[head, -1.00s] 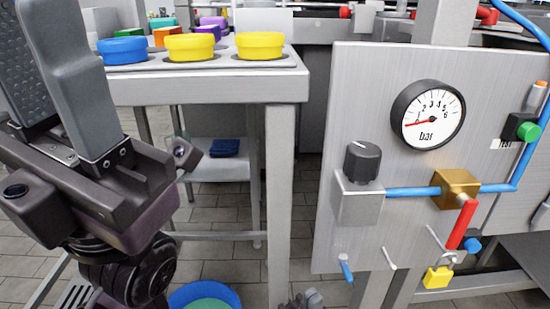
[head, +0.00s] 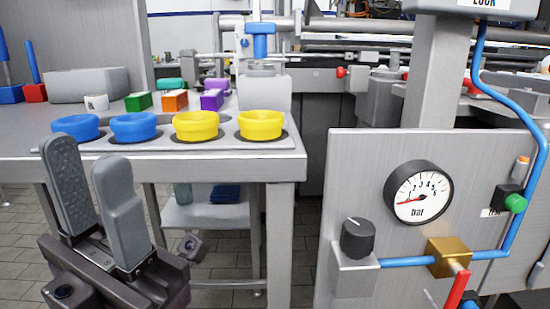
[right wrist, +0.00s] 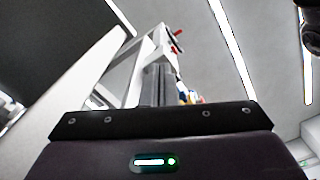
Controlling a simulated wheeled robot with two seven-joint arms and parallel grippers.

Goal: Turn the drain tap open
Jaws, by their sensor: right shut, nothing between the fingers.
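On the grey panel (head: 345,190) at right, a brass valve block (head: 448,257) sits on a blue pipe. A red lever (head: 457,288) slants down from it and is cut off by the bottom edge. I cannot tell for sure whether this is the drain tap. My left gripper (head: 84,152) stands upright at the lower left, its two grey fingers apart with nothing between them, well away from the panel. My right gripper (right wrist: 154,68) shows in the right wrist view with its fingers together and empty. It is not seen in the head view.
A pressure gauge (head: 417,192) with its needle low, a black knob (head: 358,239) and a green button (head: 515,203) are on the panel side. A table (head: 220,167) at left carries blue and yellow rings and small coloured blocks. A gap lies between table and panel.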

